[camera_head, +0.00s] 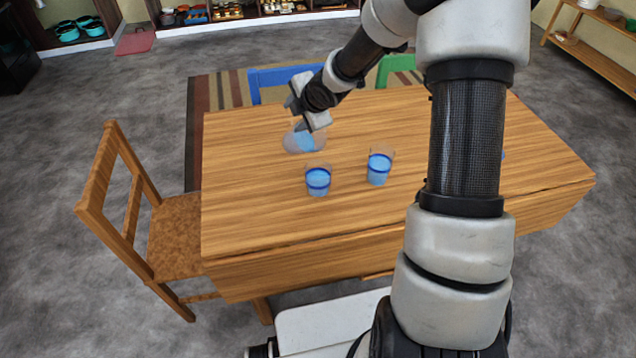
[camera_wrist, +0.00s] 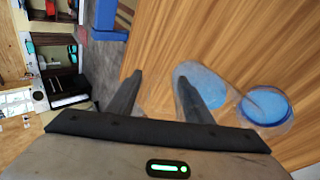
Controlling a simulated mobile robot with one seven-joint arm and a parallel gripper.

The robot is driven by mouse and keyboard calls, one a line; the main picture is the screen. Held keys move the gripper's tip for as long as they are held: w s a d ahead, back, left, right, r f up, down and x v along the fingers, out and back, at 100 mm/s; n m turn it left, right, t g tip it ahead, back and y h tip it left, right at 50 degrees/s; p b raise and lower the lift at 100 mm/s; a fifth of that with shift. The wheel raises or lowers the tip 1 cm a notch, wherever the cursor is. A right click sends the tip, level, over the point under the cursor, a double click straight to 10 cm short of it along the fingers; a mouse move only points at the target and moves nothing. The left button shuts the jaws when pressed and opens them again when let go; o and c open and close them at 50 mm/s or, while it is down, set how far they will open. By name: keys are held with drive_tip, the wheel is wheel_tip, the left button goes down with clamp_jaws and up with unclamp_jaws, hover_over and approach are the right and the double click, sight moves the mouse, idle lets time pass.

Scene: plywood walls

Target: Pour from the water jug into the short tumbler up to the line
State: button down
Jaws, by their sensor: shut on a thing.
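My gripper (camera_head: 304,124) is shut on the clear water jug (camera_head: 291,143), which holds pale blue water and looks tilted above the table's left half. In the wrist view the jug (camera_wrist: 214,83) shows around and beside one finger. A clear tumbler (camera_head: 318,187) with a dark blue band stands upright just in front of the jug, with blue water in it. A second banded tumbler (camera_head: 379,172), looking a little taller, stands to its right, also with blue water. A blue-rimmed glass (camera_wrist: 266,105) is beside the jug in the wrist view. I cannot make out a stream.
The wooden table (camera_head: 255,215) is bare at its left and front. A small blue thing (camera_head: 503,155) is mostly hidden behind my arm. A wooden chair (camera_head: 130,205) stands at the left; blue (camera_head: 272,78) and green (camera_head: 396,64) chairs stand behind the table.

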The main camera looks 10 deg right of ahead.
drive_tip(key=shift+s+d+r+t+b, duration=0.15)
drive_tip(key=shift+r+t+b, duration=0.3)
drive_tip(key=shift+b, duration=0.55)
drive_tip(key=shift+r, duration=0.25)
drive_tip(key=shift+s+d+r+t+y+b, duration=0.1)
drive_tip(key=shift+s+r+t+y+b, duration=0.25)
drive_tip(key=shift+r+t+b, duration=0.75)
drive_tip(key=shift+s+r+t+y+b, duration=0.25)
drive_tip(key=shift+s+r+t+b, duration=0.15)
drive_tip(key=shift+b, duration=1.4)
idle(1.1)
drive_tip(key=shift+w+r+g+p, duration=0.1)
drive_tip(key=shift+r+g+p, duration=0.2)
drive_tip(key=shift+p, duration=0.75)
drive_tip(key=f+g+p, duration=0.1)
drive_tip(key=p, duration=0.2)
drive_tip(key=w+f+g+h+p, duration=0.1)
drive_tip(key=f+p, duration=0.1)
drive_tip(key=w+f+g+p, duration=0.1)
drive_tip(key=f+p, duration=0.1)
drive_tip(key=p, duration=0.1)
drive_tip(key=shift+a+f+g+p, duration=0.25)
drive_tip(key=shift+a+g+p, duration=0.05)
drive_tip(key=shift+g, duration=0.05)
drive_tip(key=shift+p, duration=0.65)
